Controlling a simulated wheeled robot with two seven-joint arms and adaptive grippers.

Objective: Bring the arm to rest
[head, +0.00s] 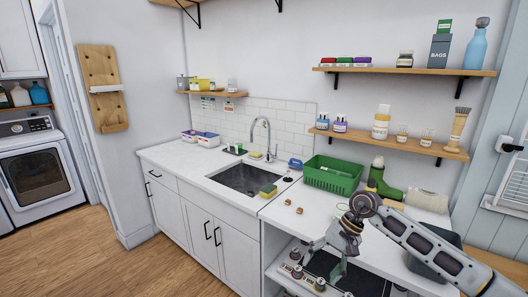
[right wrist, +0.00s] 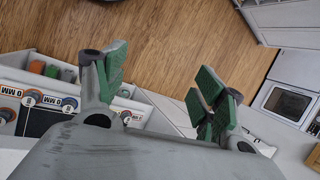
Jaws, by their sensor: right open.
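My right arm (head: 425,243) comes in from the lower right in the head view and reaches over the front of the white counter. Its gripper (head: 324,262) hangs at the counter's front edge, above an open shelf with several round jars. In the right wrist view the gripper (right wrist: 163,78) has its green-padded fingers spread wide apart. Nothing is between them, and the wooden floor shows beyond. My left arm and gripper are in neither view.
A green basket (head: 333,175), a green boot (head: 384,182) and small brown pieces (head: 294,207) are on the counter near my right arm. A sink (head: 247,179) is further left. Wall shelves (head: 390,143) hang above. The wooden floor (head: 75,255) at left is clear.

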